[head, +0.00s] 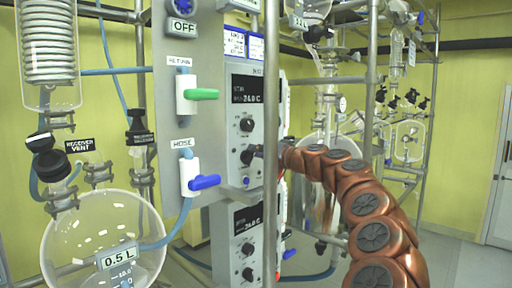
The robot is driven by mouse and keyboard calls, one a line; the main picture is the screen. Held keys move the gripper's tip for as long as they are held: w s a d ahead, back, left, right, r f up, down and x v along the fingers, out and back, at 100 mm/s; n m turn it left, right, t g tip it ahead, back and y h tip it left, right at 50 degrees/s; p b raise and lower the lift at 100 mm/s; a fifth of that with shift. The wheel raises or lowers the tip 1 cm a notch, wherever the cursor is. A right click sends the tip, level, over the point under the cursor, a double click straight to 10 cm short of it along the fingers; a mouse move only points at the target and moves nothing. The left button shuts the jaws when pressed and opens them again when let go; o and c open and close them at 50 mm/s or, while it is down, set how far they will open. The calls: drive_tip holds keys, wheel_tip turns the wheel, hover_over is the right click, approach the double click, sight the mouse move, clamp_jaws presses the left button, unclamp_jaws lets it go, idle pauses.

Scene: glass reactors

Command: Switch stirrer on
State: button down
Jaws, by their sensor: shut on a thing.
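A grey control unit (241,100) with a dark display reading 24.0 C and a line that looks like "STIR" is mounted on the panel's right side. It has an upper black knob (247,125) and a lower black knob (248,157), with a small blue button (246,181) below. My copper-coloured arm reaches in from the lower right, behind a vertical metal pole. My gripper (259,153) is at the lower knob and shut on it. The pole and the small size hide the fingers' exact grip and the knob's pointer.
The vertical pole (271,220) stands close in front of my gripper. A second similar control unit (247,225) sits below. A green-handled valve (200,94), a blue-handled valve (204,182) and a round glass flask (100,240) are to the left. Glassware and a frame stand behind my arm.

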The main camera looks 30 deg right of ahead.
drive_tip(key=shift+w+d+f+m+p, duration=0.1)
drive_tip(key=shift+f+m+p, duration=0.1)
drive_tip(key=shift+m+p, duration=0.5)
drive_tip(key=shift+w+f+m+p, duration=0.15)
drive_tip(key=shift+m+p, duration=0.1)
drive_tip(key=shift+m, duration=0.85)
drive_tip(key=shift+s, duration=0.1)
drive_tip(key=c, duration=1.1)
unclamp_jaws()
drive_tip(key=v, duration=1.2)
